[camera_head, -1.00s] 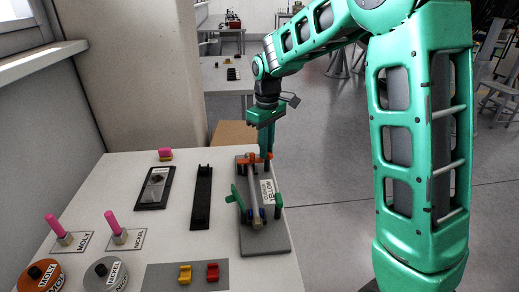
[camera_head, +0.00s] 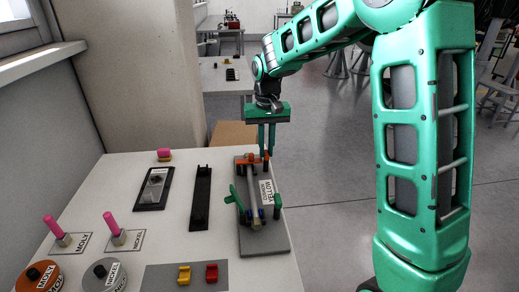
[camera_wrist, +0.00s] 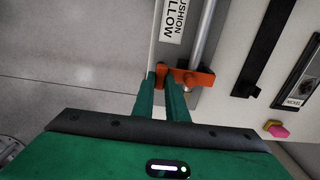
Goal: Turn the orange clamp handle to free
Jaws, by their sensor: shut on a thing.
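The orange clamp handle (camera_head: 252,159) is at the far end of the grey clamp fixture (camera_head: 276,241) on the white table. It also shows in the wrist view (camera_wrist: 194,78), lying across the end of a metal rod. My gripper (camera_head: 266,154) points down at the handle's right end, and in the wrist view its two green fingers (camera_wrist: 168,76) are close together around a part of the orange handle. The gripper is shut on the handle; the fingertips partly hide it. A green lever (camera_head: 237,198) stands at the fixture's left side.
A black rail (camera_head: 202,200) and a dark tray (camera_head: 154,188) lie left of the fixture. Pink-topped pegs (camera_head: 113,225), labelled round tins (camera_head: 104,274) and yellow and red blocks (camera_head: 212,271) stand nearer. Open floor lies right of the table.

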